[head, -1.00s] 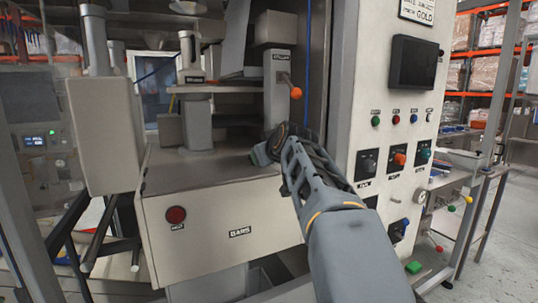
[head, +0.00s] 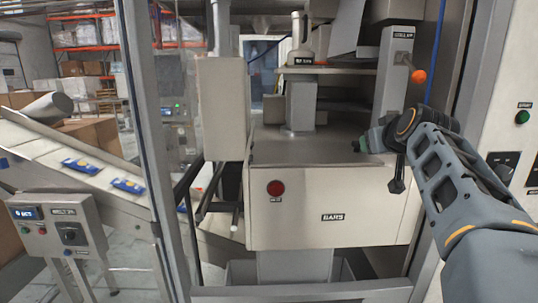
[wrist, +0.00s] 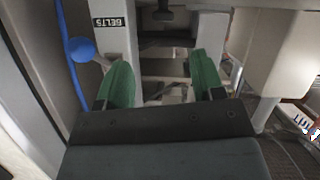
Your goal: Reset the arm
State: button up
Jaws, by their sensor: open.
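My arm reaches in from the right of the head view, in front of the machine. My gripper (head: 384,154) is at the machine's right side, beside the grey post with the orange-knobbed lever (head: 419,76). In the wrist view its two green fingers (wrist: 160,82) stand wide apart, with nothing held between them. Beyond them are a pale post labelled BELTS (wrist: 113,40) and a blue knob (wrist: 80,49) at left. The fingers look apart from both.
The machine's pale BARS cabinet (head: 310,205), with a red button (head: 275,188), fills the middle. A metal frame post (head: 150,150) stands left of it. Further left are a sloping conveyor (head: 60,145) with blue packets and a control box (head: 58,228). A control panel (head: 510,130) is at right.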

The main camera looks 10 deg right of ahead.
notch_tip(320, 180, down, 10)
jog(key=s+a+m+g+p, duration=0.1)
jog(key=s+m+g, duration=0.1)
jog(key=g, duration=0.1)
jog(key=s+a+f+n+g+y+p, duration=0.1)
jog(key=s+a+f+g+p, duration=0.2)
jog(key=s, duration=0.6)
jog(key=s+a+f+g+y+p, duration=0.1)
jog(key=s+a+f+g+p, duration=0.2)
jog(key=s+a+f+p, duration=0.4)
jog(key=s+a+f, duration=0.2)
jog(key=a, duration=0.2)
jog(key=shift+a+n+g, duration=0.2)
jog(key=shift+n+g, duration=0.2)
jog(key=shift+w+a, duration=0.1)
jog(key=shift+a, duration=0.05)
jog(key=shift+c, duration=0.2)
